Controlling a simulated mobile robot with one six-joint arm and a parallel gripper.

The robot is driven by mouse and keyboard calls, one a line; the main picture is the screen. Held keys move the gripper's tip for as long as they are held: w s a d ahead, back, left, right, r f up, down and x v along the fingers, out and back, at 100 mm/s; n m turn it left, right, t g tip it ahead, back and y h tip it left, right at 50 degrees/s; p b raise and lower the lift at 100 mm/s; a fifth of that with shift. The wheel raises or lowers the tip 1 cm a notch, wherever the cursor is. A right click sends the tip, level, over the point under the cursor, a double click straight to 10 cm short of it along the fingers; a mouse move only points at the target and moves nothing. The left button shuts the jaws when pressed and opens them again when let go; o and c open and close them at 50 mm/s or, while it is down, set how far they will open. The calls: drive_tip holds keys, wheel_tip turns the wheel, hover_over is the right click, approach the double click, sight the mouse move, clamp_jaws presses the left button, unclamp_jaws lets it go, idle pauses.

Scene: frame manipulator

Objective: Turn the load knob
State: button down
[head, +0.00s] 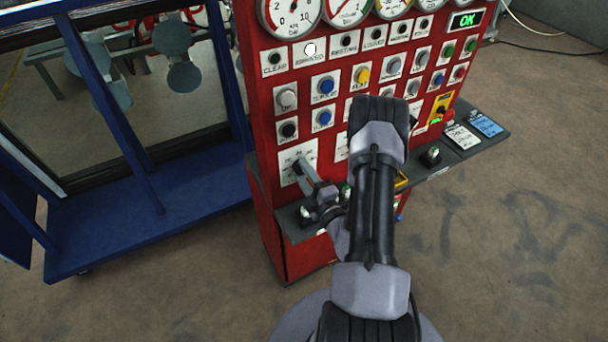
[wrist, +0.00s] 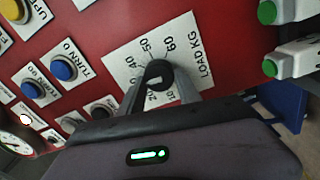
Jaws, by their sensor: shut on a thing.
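The load knob (wrist: 157,72) is a round black knob in the wrist view, on a white plate (wrist: 185,40) marked LOAD KG with a numbered dial. My gripper (wrist: 160,86) has one grey finger on each side of the knob and is shut on it. The setting the knob points to is hard to read, and part of the scale is hidden by the knob and fingers. In the head view my gripper (head: 306,174) reaches the white plate (head: 285,157) at the lower left of the red panel; the knob is mostly hidden there.
The red panel (head: 263,100) carries several buttons, lamps and gauges above the knob. A grey ledge (head: 295,229) juts out below, and green-tipped parts (wrist: 268,12) are close at right in the wrist view. A blue frame (head: 150,230) stands left; the floor at right is clear.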

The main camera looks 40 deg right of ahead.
drive_tip(key=shift+d+f+n+y+b, duration=0.15)
drive_tip(key=shift+n+b, duration=0.55)
drive_tip(key=shift+n, duration=1.85)
drive_tip(key=shift+n+y+b, duration=0.15)
drive_tip(key=shift+n+b, duration=0.55)
drive_tip(key=shift+n, duration=1.85)
drive_tip(key=c, duration=0.8)
unclamp_jaws()
drive_tip(key=shift+c, duration=0.2)
drive_tip(key=shift+s+f, duration=0.1)
